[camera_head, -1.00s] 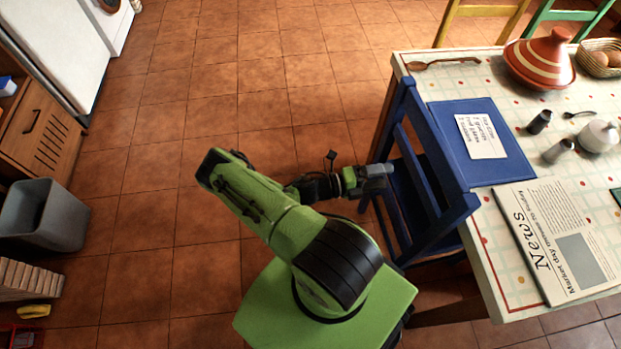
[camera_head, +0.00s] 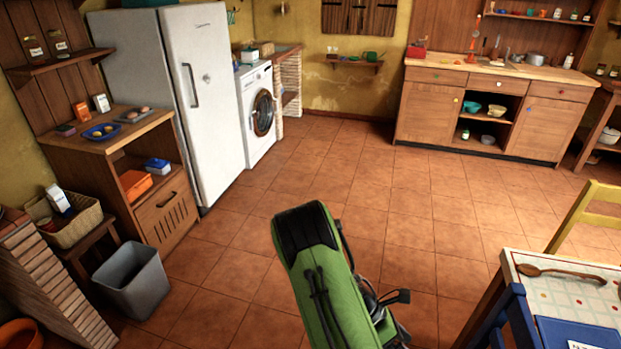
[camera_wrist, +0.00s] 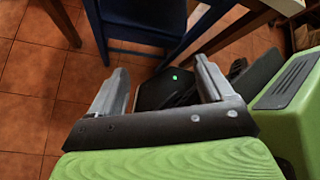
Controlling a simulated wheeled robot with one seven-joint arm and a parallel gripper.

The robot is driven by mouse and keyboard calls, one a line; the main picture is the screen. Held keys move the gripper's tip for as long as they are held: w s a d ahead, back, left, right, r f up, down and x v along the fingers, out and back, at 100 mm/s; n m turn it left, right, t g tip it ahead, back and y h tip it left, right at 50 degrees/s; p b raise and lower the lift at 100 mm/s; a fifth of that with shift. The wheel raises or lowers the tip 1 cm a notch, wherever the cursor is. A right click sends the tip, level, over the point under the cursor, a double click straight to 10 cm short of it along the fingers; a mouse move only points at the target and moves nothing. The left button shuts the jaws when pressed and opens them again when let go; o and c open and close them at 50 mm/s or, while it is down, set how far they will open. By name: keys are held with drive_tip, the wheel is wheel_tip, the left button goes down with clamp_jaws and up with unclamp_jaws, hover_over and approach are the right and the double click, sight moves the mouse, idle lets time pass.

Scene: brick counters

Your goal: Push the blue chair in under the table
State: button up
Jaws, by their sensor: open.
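The blue chair (camera_head: 515,325) is cut off at the lower right of the head view, at the near left edge of the table (camera_head: 508,268). Only part of its back shows there. In the wrist view the dark blue chair (camera_wrist: 145,14) fills the top middle, with its lower rail and legs partly showing. My gripper (camera_wrist: 162,66) is open and empty, its two grey fingers pointing toward the chair with a visible gap to the rail in the picture. Contact cannot be told. My gripper is out of sight in the head view, where only my green arm shows.
A wooden spoon (camera_head: 565,273) lies on the table. A yellow chair (camera_head: 585,215) stands at the table's far side. A grey bin (camera_head: 133,280), a fridge (camera_head: 200,95) and a washing machine (camera_head: 257,115) line the left. The tiled floor (camera_head: 385,190) in the middle is clear.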

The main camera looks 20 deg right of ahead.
drive_tip(key=w+a+r+m+t+y+p, duration=0.2)
drive_tip(key=a+r+m+t, duration=0.3)
drive_tip(key=r, duration=0.5)
drive_tip(key=w+a+r+m+t+y+p, duration=0.2)
drive_tip(key=w+a+r+m, duration=0.15)
drive_tip(key=a+r, duration=0.5)
drive_tip(key=s+a+r+m+t+y+p, duration=0.1)
drive_tip(key=s+a+r+m+t, duration=0.2)
drive_tip(key=r, duration=0.4)
drive_tip(key=s+a+r+m+t+y+p, duration=0.1)
drive_tip(key=s+a+r+m+t, duration=0.2)
drive_tip(key=r, duration=0.5)
drive_tip(key=s+a, duration=0.1)
drive_tip(key=s, duration=0.1)
drive_tip(key=shift+s+a+r+y+p, duration=0.25)
drive_tip(key=shift+s+a+y+p, duration=0.05)
drive_tip(key=shift+p, duration=0.1)
drive_tip(key=shift+d, duration=0.1)
